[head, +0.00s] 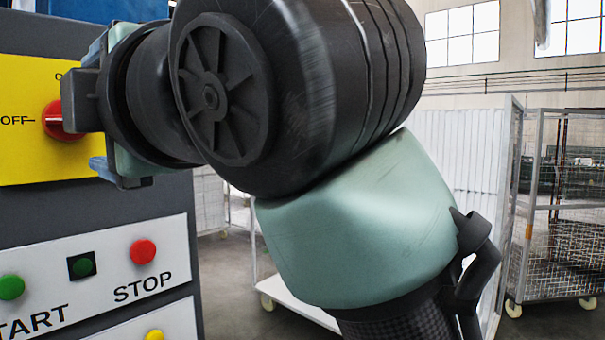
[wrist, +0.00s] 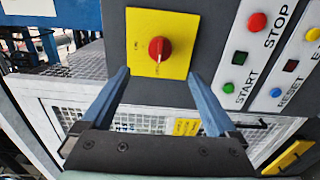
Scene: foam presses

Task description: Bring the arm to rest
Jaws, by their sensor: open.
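My gripper (head: 97,108) is at the left of the head view, in front of the yellow switch plate (head: 25,125). It partly covers the red rotary knob (head: 58,120), which has an OFF label to its left. In the wrist view my gripper (wrist: 158,73) has its two blue fingers wide apart with nothing between them. The red knob (wrist: 159,48) shows beyond the fingertips, and the fingers look clear of it. A white mark on the knob points down in that view. My arm fills the middle of the head view, bent and raised.
The dark control cabinet (head: 70,210) stands close on the left, with a green START button (head: 11,287) and a red STOP button (head: 142,252). White-panelled and wire-mesh trolleys (head: 570,250) stand behind on the right. Some grey floor shows between.

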